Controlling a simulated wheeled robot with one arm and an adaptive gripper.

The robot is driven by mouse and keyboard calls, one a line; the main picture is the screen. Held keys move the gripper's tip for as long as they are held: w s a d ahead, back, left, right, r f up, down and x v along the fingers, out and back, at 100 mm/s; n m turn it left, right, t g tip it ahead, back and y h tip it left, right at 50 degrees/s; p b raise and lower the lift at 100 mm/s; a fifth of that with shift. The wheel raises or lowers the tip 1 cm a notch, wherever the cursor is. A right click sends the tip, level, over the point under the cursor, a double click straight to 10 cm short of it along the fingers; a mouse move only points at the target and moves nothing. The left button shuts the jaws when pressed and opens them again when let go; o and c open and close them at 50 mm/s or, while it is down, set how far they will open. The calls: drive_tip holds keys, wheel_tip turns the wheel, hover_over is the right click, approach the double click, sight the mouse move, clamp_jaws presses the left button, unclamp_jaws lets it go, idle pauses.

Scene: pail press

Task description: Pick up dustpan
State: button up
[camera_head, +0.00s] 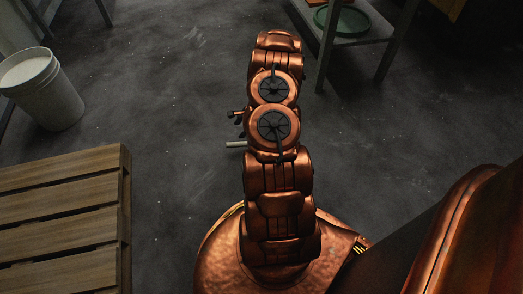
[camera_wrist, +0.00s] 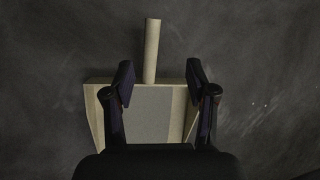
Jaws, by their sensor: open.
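The dustpan (camera_wrist: 153,105) lies on the dark floor in the wrist view, with a pale pan, a grey inner face and a light cylindrical handle (camera_wrist: 152,48) pointing up the picture. My gripper (camera_wrist: 158,76) is open above it, one finger on each side of the handle's lower end. I cannot tell the height between fingers and dustpan. The lower part of the pan is hidden behind my gripper's body. In the head view my arm covers most of the dustpan; a short pale piece, likely its handle (camera_head: 236,144), shows left of my arm.
A wooden pallet (camera_head: 60,210) is at lower left in the head view. A white pail (camera_head: 43,88) stands on the floor at upper left. A metal table (camera_head: 345,38) with a green round tray (camera_head: 342,21) is at upper right. Open floor lies on both sides of my arm.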

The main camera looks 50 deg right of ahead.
drive_tip(key=shift+m+h, duration=0.3)
drive_tip(key=shift+m, duration=0.6)
drive_tip(key=s+d+f, duration=0.1)
drive_tip(key=f, duration=0.2)
drive_tip(key=s+d+f+b, duration=0.1)
drive_tip(key=f, duration=0.2)
drive_tip(key=s+d+f+b, duration=0.1)
drive_tip(key=f, duration=0.2)
drive_tip(key=shift+f, duration=0.1)
drive_tip(key=shift+w+b+x, duration=0.15)
drive_tip(key=shift+b+x, duration=0.7)
drive_tip(key=shift+x, duration=0.65)
drive_tip(key=shift+w+b+x, duration=0.15)
drive_tip(key=shift+b+x, duration=0.65)
drive_tip(key=shift+x, duration=0.75)
drive_tip(key=shift+a+r, duration=0.1)
drive_tip(key=shift+r, duration=0.1)
clamp_jaws()
